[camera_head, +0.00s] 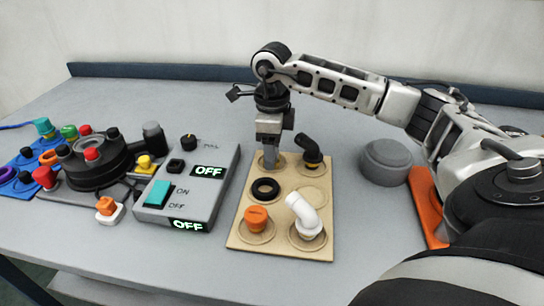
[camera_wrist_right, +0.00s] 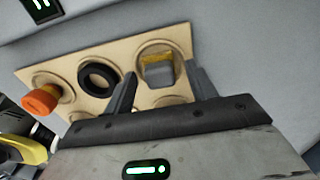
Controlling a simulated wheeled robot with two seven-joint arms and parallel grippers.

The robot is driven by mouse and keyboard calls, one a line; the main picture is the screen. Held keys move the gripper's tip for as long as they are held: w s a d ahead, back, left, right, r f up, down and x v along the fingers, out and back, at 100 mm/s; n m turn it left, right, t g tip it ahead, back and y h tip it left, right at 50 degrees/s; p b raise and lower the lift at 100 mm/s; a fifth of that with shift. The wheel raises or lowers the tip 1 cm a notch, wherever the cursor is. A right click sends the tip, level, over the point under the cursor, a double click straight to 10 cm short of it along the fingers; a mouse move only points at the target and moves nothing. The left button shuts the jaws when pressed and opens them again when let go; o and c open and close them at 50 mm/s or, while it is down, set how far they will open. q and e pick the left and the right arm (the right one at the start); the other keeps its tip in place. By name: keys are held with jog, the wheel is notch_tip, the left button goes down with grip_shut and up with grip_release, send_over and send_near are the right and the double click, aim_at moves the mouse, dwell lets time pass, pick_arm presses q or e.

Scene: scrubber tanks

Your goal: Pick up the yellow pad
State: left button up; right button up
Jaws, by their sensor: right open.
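The yellow pad (camera_wrist_right: 157,57) shows in the right wrist view as a yellow strip on a grey block. It sits in a round recess of the tan board (camera_wrist_right: 120,56). My right gripper (camera_wrist_right: 160,80) is open, with one finger on each side of the block in the picture; I cannot tell whether they touch it. In the head view my right gripper (camera_head: 270,165) points down over the far left recess of the board (camera_head: 238,243) and hides the pad. My left gripper is not in view.
The board also holds a black ring (camera_head: 265,188), an orange knob (camera_head: 257,217), a white elbow (camera_head: 304,215) and a black elbow (camera_head: 311,149). A grey switch box (camera_head: 215,165) stands to the left. A grey round lid (camera_head: 386,160) lies to the right.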

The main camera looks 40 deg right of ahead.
jog(key=c, duration=1)
jog(key=shift+c, duration=0.3)
jog(key=shift+r, duration=0.15)
jog(key=shift+r, duration=0.15)
jog(key=r, duration=0.3)
jog(key=shift+s+r, duration=0.15)
jog(key=shift+s, duration=0.1)
jog(key=s+a+r+b, duration=0.1)
jog(key=s+r+b, duration=0.1)
jog(key=s+r, duration=0.7)
jog(key=s, duration=0.4)
jog(key=shift+s+a, duration=0.25)
jog(key=shift+a, duration=0.05)
jog(key=shift+r, duration=0.1)
